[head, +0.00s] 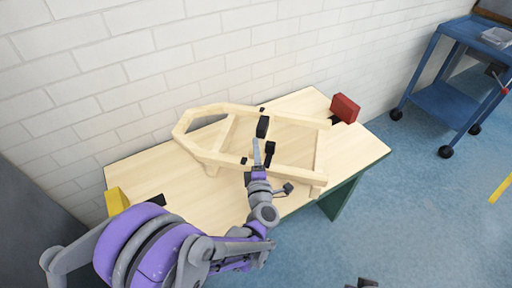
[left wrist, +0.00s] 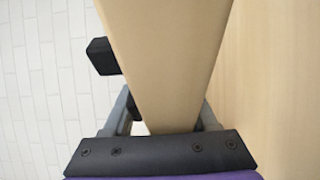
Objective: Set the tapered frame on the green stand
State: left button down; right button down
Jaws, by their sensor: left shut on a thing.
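The tapered frame (head: 200,150) is pale wood, narrowing to a blunt nose at the left, with cross bars and small black fittings. It also fills the middle of the left wrist view (left wrist: 165,60). My left gripper (head: 262,158) is shut on its near rail, around the middle; in the left wrist view its fingers (left wrist: 165,115) lie on both sides of the wooden bar. The frame is over the table; I cannot tell whether it touches the top. The only green seen is the side panel (head: 342,197) and edge under the wooden tabletop (head: 225,205).
A yellow block (head: 117,201) is at the tabletop's left end and a red block (head: 345,107) at its right end. A white brick wall (head: 150,60) stands behind. A blue cart (head: 445,100) stands at right, with open floor between. A dark grey piece shows at the bottom edge, possibly my right gripper (head: 366,283).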

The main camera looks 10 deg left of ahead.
pick_arm(q)
jog(key=shift+f+b, duration=0.6)
jog(key=shift+f, duration=1.25)
jog(key=shift+c, duration=1)
grip_release()
jog(key=shift+s+f, duration=0.1)
jog(key=shift+f, duration=0.05)
jog(key=shift+r, duration=0.2)
jog(key=v, duration=1.2)
jog(key=shift+f, duration=0.1)
